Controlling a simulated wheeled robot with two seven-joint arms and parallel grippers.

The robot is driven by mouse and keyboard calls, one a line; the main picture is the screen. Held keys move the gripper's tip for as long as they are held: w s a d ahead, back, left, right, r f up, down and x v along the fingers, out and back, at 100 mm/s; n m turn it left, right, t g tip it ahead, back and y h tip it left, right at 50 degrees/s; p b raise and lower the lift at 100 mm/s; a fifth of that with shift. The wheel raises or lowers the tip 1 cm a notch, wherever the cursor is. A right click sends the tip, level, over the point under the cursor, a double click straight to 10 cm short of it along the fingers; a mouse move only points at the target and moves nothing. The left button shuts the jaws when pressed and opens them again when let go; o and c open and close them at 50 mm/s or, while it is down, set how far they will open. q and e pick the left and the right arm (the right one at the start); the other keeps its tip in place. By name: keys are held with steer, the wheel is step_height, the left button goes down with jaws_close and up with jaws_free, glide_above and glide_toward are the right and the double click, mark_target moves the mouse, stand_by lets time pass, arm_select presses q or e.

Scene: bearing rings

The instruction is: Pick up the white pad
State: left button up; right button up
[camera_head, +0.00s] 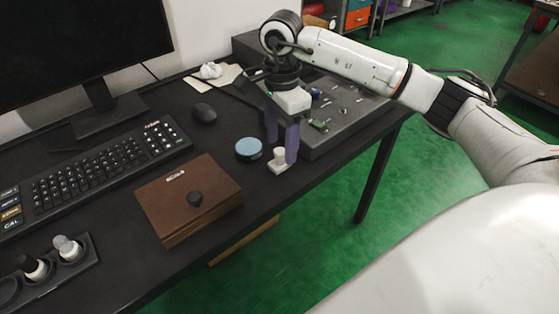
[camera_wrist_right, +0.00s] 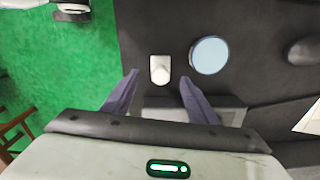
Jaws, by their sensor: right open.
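The white pad (camera_head: 277,166) is a small white block with a rounded raised part, on the dark table near its front edge. My right gripper (camera_head: 281,150) points down over it, with its two purple-grey fingers apart. In the right wrist view the white pad (camera_wrist_right: 160,69) shows just ahead of the gap between the open fingertips (camera_wrist_right: 159,78). I cannot tell whether either finger touches it. My left gripper is in neither view.
A round blue pad (camera_head: 249,149) lies close left of the white pad. A brown box (camera_head: 188,205) with a dark knob, a mouse (camera_head: 204,113) and a keyboard (camera_head: 95,168) stand further left. A grey tray (camera_head: 345,125) with small parts lies behind the gripper.

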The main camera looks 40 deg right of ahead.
mark_target(279, 151)
steer(key=f, duration=0.4)
steer(key=shift+a+f, duration=0.2)
steer(key=shift+f, duration=0.05)
steer(key=c, duration=1.2)
steer(key=shift+c, duration=0.2)
steer(key=shift+r, duration=0.1)
step_height(279, 151, up, 10)
steer(key=shift+f+p, duration=0.1)
steer(key=shift+p, duration=0.2)
